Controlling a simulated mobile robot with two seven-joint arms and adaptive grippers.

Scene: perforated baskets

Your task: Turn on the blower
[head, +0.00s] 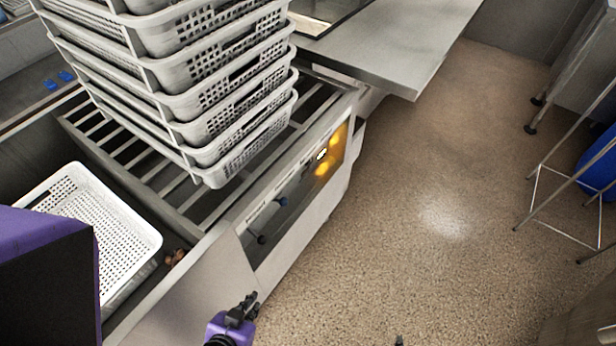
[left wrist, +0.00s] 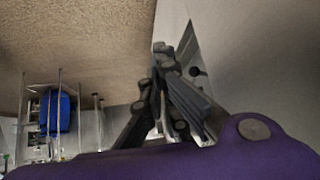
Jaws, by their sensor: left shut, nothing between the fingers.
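The steel machine has a dark control panel (head: 300,183) on its side facing the aisle. Yellow lit parts (head: 325,160) glow at the panel's far end, and dark knobs (head: 282,202) sit nearer. No label says which control is the blower's. My left gripper (head: 246,302) is shut and empty, low in front of the panel's near end and apart from the knobs. In the left wrist view its shut fingers (left wrist: 163,62) point toward the machine's side, where part of the dark panel (left wrist: 188,48) shows behind them. A small dark tip at the head view's bottom edge may be my right gripper.
A stack of perforated grey baskets (head: 190,100) stands on the machine's slatted top. A white basket (head: 100,215) sits in the bay at left. A steel table (head: 400,45) juts out beyond the panel. The speckled floor (head: 430,190) at right is clear up to a metal stand (head: 560,180).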

